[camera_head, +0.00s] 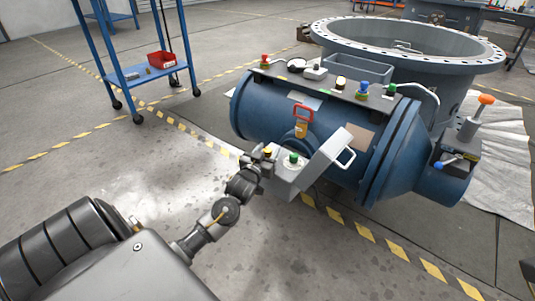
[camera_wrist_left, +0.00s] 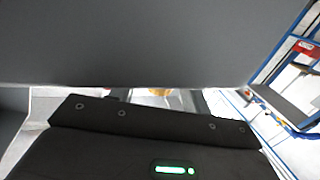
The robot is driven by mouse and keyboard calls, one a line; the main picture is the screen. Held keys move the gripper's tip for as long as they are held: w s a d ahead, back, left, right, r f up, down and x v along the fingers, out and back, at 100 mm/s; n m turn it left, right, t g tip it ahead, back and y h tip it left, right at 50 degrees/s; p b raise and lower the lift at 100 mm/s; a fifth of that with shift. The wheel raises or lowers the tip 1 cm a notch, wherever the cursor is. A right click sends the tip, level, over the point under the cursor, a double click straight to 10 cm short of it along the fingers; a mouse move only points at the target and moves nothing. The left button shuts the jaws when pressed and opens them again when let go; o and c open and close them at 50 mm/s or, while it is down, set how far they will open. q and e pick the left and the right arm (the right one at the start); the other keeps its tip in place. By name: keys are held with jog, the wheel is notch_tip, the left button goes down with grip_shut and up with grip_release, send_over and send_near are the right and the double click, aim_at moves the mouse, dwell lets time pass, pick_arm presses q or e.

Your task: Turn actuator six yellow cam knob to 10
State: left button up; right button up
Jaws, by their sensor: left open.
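A grey control box (camera_head: 287,180) sits on the front side of the blue valve body (camera_head: 262,112). It has a yellow knob (camera_head: 268,152) on its left and a green knob (camera_head: 293,158) on its right. My left gripper (camera_head: 258,163) is at the box's left end, close to the yellow knob. It is open; I cannot tell whether it touches the knob. In the left wrist view a bit of yellow (camera_wrist_left: 160,91) shows beyond my dark gripper body, under a large grey surface. The knob's marks are too small to read. My right gripper is not in view.
A grey flap with a handle (camera_head: 330,152) stands at the box's right. A red-handled part (camera_head: 302,120) is just above the box. More coloured knobs line the top of the blue body. A blue trolley (camera_head: 150,75) stands at the back left.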

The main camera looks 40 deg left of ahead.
pick_arm(q)
jog(key=shift+c, duration=0.2)
jog(key=c, duration=0.9)
jog(key=shift+r+p, duration=0.1)
jog(key=shift+p, duration=0.2)
